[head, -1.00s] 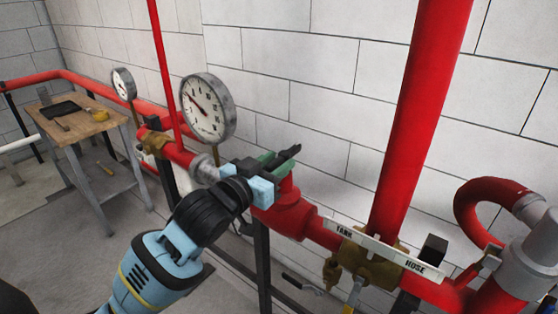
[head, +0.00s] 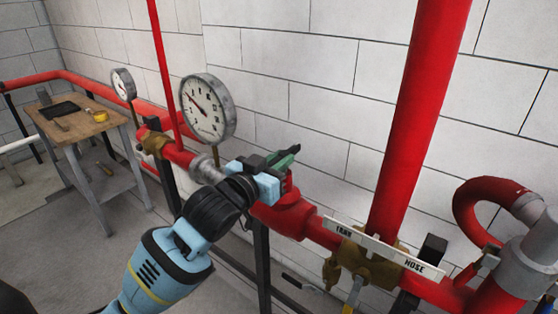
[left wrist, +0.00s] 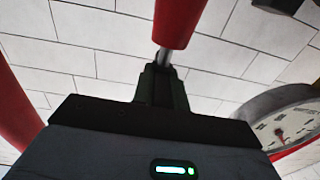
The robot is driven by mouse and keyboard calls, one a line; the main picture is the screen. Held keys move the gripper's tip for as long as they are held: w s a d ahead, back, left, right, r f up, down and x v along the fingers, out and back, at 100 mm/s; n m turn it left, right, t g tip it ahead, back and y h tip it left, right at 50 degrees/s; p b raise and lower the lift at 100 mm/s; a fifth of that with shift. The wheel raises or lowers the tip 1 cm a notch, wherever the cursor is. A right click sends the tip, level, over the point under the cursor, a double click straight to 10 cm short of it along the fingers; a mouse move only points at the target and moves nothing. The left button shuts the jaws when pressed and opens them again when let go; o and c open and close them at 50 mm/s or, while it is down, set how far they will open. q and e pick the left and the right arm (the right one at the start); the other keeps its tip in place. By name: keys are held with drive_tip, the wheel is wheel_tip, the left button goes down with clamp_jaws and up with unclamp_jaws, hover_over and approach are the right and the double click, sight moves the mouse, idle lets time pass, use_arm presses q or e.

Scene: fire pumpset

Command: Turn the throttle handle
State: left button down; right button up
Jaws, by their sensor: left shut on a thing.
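My left gripper (head: 289,153) is shut at the red pump piping, its dark green fingers pointing up and right. In the left wrist view, the fingers (left wrist: 160,88) close around a thin metal rod (left wrist: 165,57) below a red cylindrical part (left wrist: 178,22). This rod and red part look like the throttle handle, but I cannot be sure. In the head view, a short red upright piece (head: 287,186) shows just below the fingers; what the fingers hold is mostly hidden there. My right gripper is not in view.
A large round gauge (head: 207,108) stands left of my gripper, with a smaller gauge (head: 123,84) behind. The TANK/HOSE plate (head: 378,247) and a thick red upright pipe (head: 417,120) are to the right.

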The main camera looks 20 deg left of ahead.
use_arm(q)
drive_tip(key=shift+d+n+y, duration=0.1)
drive_tip(key=shift+n+y, duration=0.2)
drive_tip(key=shift+n+t+y, duration=0.3)
drive_tip(key=shift+n+y, duration=0.3)
drive_tip(key=shift+y, duration=0.3)
drive_tip(key=c, duration=1.4)
unclamp_jaws()
drive_tip(key=s+a, duration=0.1)
drive_tip(key=s, duration=0.6)
drive_tip(key=shift+s+a, duration=0.15)
drive_tip(key=shift+s, duration=0.25)
